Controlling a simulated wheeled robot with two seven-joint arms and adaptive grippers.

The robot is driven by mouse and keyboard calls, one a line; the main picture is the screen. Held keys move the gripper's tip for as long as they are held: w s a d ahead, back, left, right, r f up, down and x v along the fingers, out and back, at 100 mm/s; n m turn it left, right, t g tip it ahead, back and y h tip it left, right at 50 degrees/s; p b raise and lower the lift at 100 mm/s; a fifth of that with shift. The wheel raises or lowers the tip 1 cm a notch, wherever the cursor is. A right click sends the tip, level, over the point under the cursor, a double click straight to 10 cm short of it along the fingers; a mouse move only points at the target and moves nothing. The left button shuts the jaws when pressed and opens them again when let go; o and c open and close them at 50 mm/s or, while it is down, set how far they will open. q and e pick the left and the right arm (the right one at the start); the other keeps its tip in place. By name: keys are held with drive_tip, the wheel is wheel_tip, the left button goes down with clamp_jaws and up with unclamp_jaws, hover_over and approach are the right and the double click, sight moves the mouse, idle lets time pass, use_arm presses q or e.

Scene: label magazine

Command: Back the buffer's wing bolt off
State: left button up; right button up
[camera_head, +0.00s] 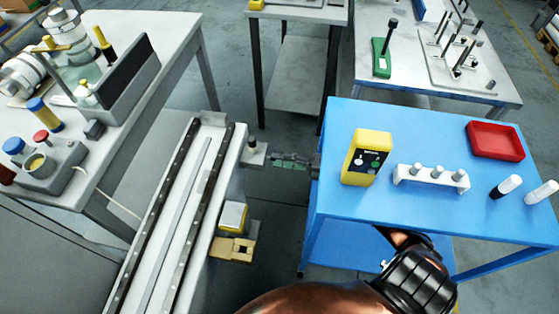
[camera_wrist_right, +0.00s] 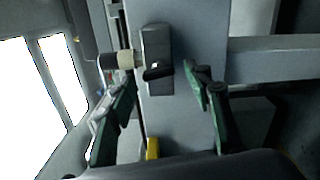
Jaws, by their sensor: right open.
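The buffer (camera_wrist_right: 152,45) is a grey block with a cream and dark cylinder (camera_wrist_right: 122,60) sticking out to the left in the right wrist view. A black wing bolt (camera_wrist_right: 157,72) sits on the block's face. In the head view the buffer (camera_head: 254,158) is a small block at the right side of the long rail. My right gripper (camera_head: 276,160) comes from the right and points at it. In the right wrist view its green fingers (camera_wrist_right: 160,78) are spread, one on each side of the wing bolt, with nothing between them held. My left gripper is not in view.
The long white rail (camera_head: 205,170) with dark strips runs beside the buffer. A blue table (camera_head: 400,225) on the right holds a yellow device (camera_head: 366,157) and a red tray (camera_head: 495,141).

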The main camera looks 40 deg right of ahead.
drive_tip(key=v, duration=1.2)
idle(0.4)
